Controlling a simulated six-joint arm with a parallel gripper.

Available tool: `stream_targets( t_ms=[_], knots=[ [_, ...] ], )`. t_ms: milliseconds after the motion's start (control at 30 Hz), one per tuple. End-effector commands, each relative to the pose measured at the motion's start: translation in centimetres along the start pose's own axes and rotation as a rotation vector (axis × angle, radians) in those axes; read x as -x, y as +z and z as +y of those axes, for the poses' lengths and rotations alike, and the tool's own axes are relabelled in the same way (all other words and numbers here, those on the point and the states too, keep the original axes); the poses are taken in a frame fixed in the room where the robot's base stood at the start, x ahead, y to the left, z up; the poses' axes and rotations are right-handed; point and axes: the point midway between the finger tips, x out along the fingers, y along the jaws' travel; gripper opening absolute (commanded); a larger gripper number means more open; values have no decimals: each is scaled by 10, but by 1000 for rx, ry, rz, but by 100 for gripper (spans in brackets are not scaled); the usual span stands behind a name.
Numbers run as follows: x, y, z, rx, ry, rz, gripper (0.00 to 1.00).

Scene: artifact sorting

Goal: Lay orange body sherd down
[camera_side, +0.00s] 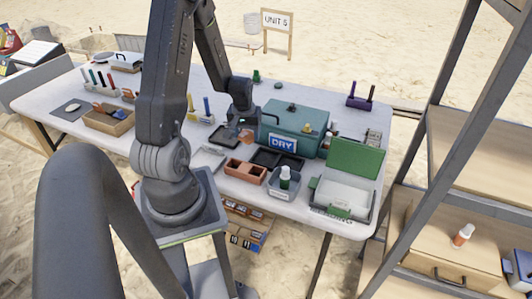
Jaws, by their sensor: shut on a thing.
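My gripper (243,128) is above the middle of the white table, just left of the teal DRY box. It is shut on a small orange sherd (246,136), which shows just below the fingers. The finger contact is too small to make out clearly. A dark shallow tray (222,138) lies just left of the sherd. I cannot tell whether the sherd is touching anything beneath it.
The teal DRY box (309,144) stands close on the right. An open green case (345,190) is at right, a wooden tray (108,125) at left.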

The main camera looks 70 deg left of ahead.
Motion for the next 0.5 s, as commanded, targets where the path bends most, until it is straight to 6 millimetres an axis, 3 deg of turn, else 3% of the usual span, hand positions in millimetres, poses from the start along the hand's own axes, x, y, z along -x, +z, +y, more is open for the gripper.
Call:
stream_targets(
  t_ms=[200, 500],
  knots=[
    [-28, -4, 45, -6, 1, -1, 36],
    [-48, -5, 63, 0, -1, -3, 36]
  ],
)
